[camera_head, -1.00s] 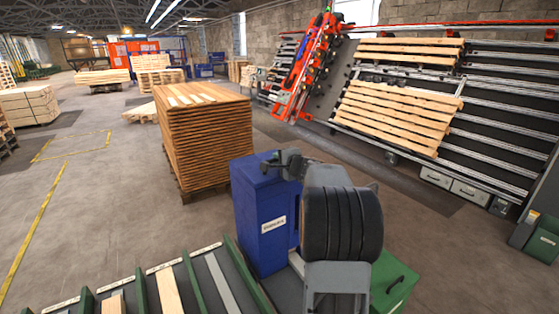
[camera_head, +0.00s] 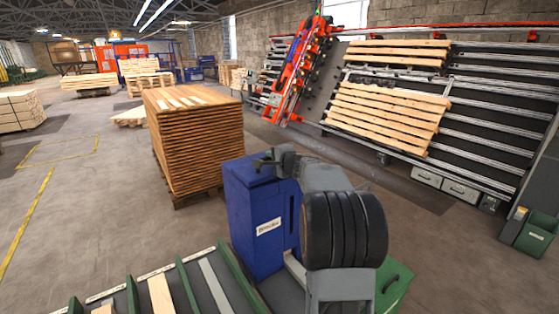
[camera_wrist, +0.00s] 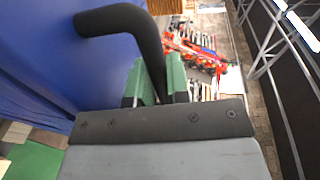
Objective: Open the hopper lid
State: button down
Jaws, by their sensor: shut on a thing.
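The blue hopper (camera_head: 262,222) with a white label stands just in front of me. Its lid (camera_head: 249,170) looks shut or nearly shut; my arm partly hides it. My gripper (camera_head: 268,160) is at the top right edge of the hopper. In the wrist view my gripper (camera_wrist: 164,78) has green finger pads, shut on a black curved handle (camera_wrist: 122,20). The handle stands out from the blue surface (camera_wrist: 40,60) on the left. The exact grip point is partly hidden behind the pads.
A green-walled rack with wooden slats (camera_head: 162,296) lies at the front left. A green box with a handle (camera_head: 392,284) is at the lower right, beside my arm. A tall pallet stack (camera_head: 196,145) stands behind the hopper. Open floor (camera_head: 80,215) lies to the left.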

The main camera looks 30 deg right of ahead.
jog(key=c, duration=1.5)
grip_release()
jog(key=shift+w+r, duration=0.1)
jog(key=shift+r, duration=0.5)
jog(key=o, duration=0.4)
jog(key=shift+f, duration=0.2)
jog(key=shift+f, duration=0.1)
jog(key=shift+s+b, duration=0.35)
jog(key=shift+s, duration=0.05)
jog(key=b+v, duration=0.4)
jog(key=v, duration=0.9)
jog(key=shift+s, duration=0.1)
